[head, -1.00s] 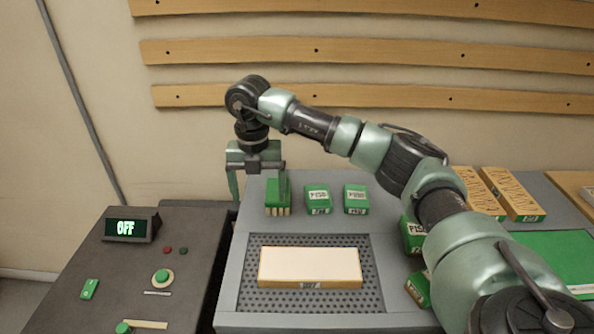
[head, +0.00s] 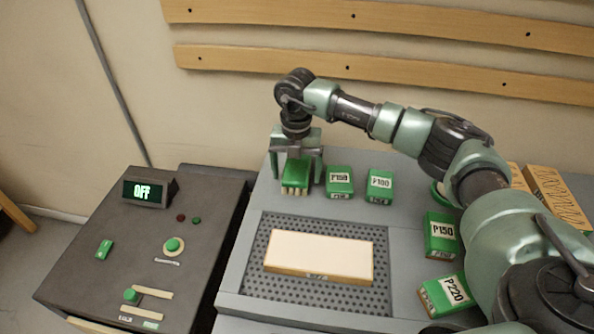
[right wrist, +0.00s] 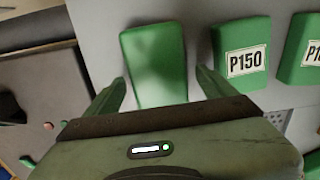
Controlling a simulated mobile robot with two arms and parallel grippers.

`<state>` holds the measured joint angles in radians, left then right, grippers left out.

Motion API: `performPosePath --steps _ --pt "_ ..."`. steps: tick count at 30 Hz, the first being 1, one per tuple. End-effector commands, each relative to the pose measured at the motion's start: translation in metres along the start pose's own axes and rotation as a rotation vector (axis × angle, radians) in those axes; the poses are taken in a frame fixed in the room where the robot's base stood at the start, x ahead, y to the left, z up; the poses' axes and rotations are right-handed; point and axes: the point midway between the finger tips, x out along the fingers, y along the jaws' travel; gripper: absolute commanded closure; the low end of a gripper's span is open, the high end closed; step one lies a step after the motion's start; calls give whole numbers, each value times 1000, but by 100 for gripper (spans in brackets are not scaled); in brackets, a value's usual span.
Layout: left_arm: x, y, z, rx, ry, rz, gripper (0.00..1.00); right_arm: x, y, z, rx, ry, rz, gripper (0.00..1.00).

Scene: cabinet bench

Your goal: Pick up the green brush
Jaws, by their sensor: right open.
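The green brush (head: 296,174) stands on the grey bench top, left of the row of green blocks, with its pale bristles pointing down. In the right wrist view the brush (right wrist: 154,62) shows as a plain green block. My right gripper (head: 296,170) is directly above and around it, with one finger on either side. In the right wrist view the right gripper's (right wrist: 160,85) fingers are open, with gaps between them and the brush. The head view does not clearly show whether the fingers touch it. My left gripper is not in view.
Green blocks labelled P150 (right wrist: 245,62) and P180 (head: 380,185) stand close to the right of the brush. A pale wooden board (head: 318,256) lies on the perforated plate (head: 255,290) in front. A control panel (head: 80,255) with an OFF display (head: 143,191) is at left.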

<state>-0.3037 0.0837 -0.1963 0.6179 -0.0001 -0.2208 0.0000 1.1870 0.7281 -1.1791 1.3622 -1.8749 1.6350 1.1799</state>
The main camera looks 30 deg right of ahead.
Motion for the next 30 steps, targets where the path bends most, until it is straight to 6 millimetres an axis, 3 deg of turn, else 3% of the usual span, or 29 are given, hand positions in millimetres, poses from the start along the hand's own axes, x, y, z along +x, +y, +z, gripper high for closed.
performPosePath --steps 7,8,15,25,30 --pt "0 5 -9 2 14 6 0 3 0 0 0 -1 1 15" --pt "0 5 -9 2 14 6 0 3 0 0 0 -1 1 20" --pt "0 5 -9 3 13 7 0 3 0 0 0 -1 1 87" --pt "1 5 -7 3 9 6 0 -1 1 0 0 -2 2 87" --pt "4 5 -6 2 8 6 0 -17 1 1 -1 -3 5 87"
